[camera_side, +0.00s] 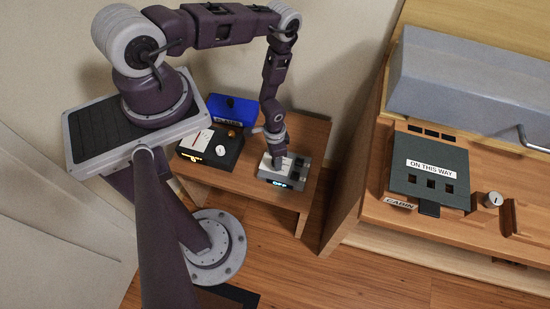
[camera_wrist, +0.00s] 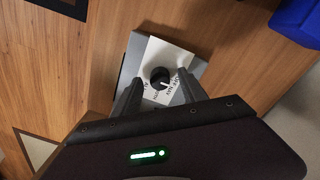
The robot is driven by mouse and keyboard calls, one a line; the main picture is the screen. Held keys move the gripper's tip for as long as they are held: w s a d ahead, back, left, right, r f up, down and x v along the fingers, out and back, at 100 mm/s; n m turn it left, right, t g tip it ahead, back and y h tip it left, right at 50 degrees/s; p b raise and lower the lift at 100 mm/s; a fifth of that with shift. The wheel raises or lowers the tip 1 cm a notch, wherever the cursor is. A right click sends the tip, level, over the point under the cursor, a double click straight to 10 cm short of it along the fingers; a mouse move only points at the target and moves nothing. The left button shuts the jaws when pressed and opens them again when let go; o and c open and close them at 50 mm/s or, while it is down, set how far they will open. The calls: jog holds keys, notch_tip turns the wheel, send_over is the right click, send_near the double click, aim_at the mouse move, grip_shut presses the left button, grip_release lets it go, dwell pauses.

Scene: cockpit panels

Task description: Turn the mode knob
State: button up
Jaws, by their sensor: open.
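The mode knob (camera_wrist: 160,77) is a round black knob with a white pointer mark. It stands on a white label plate (camera_wrist: 172,53) with printed words that are only partly readable. The plate is on a grey box (camera_side: 294,173) on the small wooden table, with a lit display (camera_side: 279,184) that seems to read OFF. My gripper (camera_wrist: 161,88) is open, with one dark finger on each side of the knob; I cannot tell whether they touch it. In the side view my gripper (camera_side: 277,161) is down at the box and hides the knob.
A black box (camera_side: 225,158) with a white card and a pale dial stands left of the grey box. A blue box (camera_side: 234,108) is behind it. At right, a wooden counter carries a dark panel (camera_side: 431,188) and a silver knob (camera_side: 493,200).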

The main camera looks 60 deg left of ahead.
notch_tip(320, 180, up, 6)
jog(key=shift+a+r, duration=0.15)
jog(key=w+a+r+t+y, duration=0.1)
jog(key=w+r, duration=0.4)
jog(key=r, duration=0.3)
jog(key=w+a+r, duration=0.1)
jog(key=w+r, duration=0.5)
jog(key=r, duration=0.3)
notch_tip(320, 180, up, 15)
jog(key=w+d+n+t, duration=0.1)
jog(key=w+d, duration=0.1)
jog(key=s+d+r+t, duration=0.15)
jog(key=s+r, duration=0.25)
jog(key=r, duration=0.5)
jog(key=s+d+r, duration=0.2)
jog(key=s+r, duration=0.2)
jog(key=r, duration=0.5)
jog(key=s+d+r+t, duration=0.1)
jog(key=s+d+r, duration=0.1)
jog(key=s, duration=0.6)
jog(key=s+d+r+n+t, duration=0.1)
jog(key=s+d+r, duration=0.1)
jog(key=s+r, duration=0.3)
jog(key=s, duration=0.3)
jog(key=shift+d+h, duration=0.25)
jog(key=shift+h, duration=0.05)
